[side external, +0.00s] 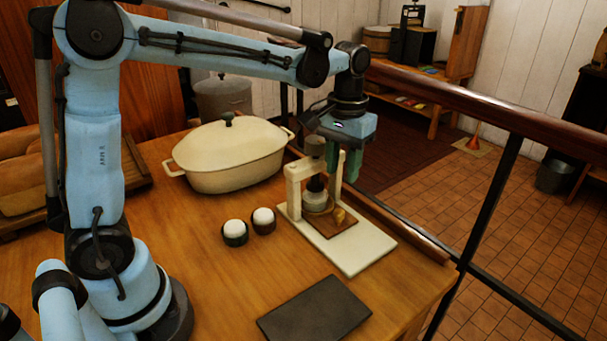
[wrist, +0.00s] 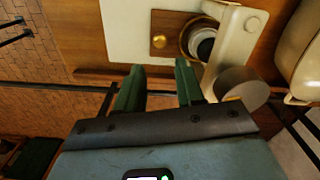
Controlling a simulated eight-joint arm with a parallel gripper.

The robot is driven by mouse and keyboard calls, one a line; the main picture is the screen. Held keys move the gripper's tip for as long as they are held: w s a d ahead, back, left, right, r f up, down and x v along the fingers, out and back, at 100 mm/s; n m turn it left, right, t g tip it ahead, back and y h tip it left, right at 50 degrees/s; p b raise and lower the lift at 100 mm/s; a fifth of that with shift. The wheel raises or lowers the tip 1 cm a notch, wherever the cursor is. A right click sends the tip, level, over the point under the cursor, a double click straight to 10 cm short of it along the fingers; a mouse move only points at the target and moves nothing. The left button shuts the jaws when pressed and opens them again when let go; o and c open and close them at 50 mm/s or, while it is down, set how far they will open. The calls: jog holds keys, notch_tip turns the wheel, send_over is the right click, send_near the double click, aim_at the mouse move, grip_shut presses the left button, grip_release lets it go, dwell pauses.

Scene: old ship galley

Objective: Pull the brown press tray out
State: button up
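The brown press tray (side external: 335,228) lies flat on the cream base board (side external: 355,256) of a small press. A brass knob (side external: 340,214) stands on the tray; tray (wrist: 172,22) and knob (wrist: 158,41) also show in the wrist view. The cream press frame (side external: 294,195) with its dark plunger stands at the tray's inner end, over a round pale piece (side external: 317,201). My gripper (side external: 344,166) hangs above and beside the press, on the railing side. Its two green fingers are apart and empty in the wrist view (wrist: 159,88), with the knob beyond them.
A cream lidded pot (side external: 228,158) stands behind the press. Two dark cups with white round tops (side external: 235,228) stand left of it. A dark slab (side external: 314,311) lies in front. A railing (side external: 440,94) runs along the table's right edge.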

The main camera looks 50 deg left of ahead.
aim_at(339, 212)
notch_tip(339, 212, down, 12)
jog(key=shift+r, duration=0.1)
dwell(0.5)
grip_shut()
jog(key=shift+d, duration=0.1)
